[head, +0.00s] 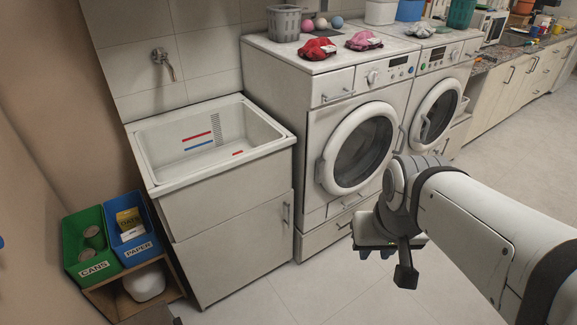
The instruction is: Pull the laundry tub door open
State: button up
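The laundry tub (159,184) is a white basin on a grey-white cabinet at the left. Its door (235,251) is the lower front panel, with a small vertical handle (286,213) near its right edge. The door looks closed or nearly so; a dark line runs along its top. My gripper (380,251) is at the lower right, in front of the washing machine, apart from the handle and to its right. Its fingers are dark and partly hidden by my arm, so I cannot tell whether they are open.
A washing machine (325,125) with a round door (361,147) stands right of the tub, and a second machine (433,110) beyond it. Green (83,243) and blue (133,232) bins sit on a low wooden shelf at the left. The floor before the tub is clear.

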aim_at(218, 261)
jog(key=z, duration=0.05)
jog(key=i, duration=1)
jog(key=u, duration=0.05)
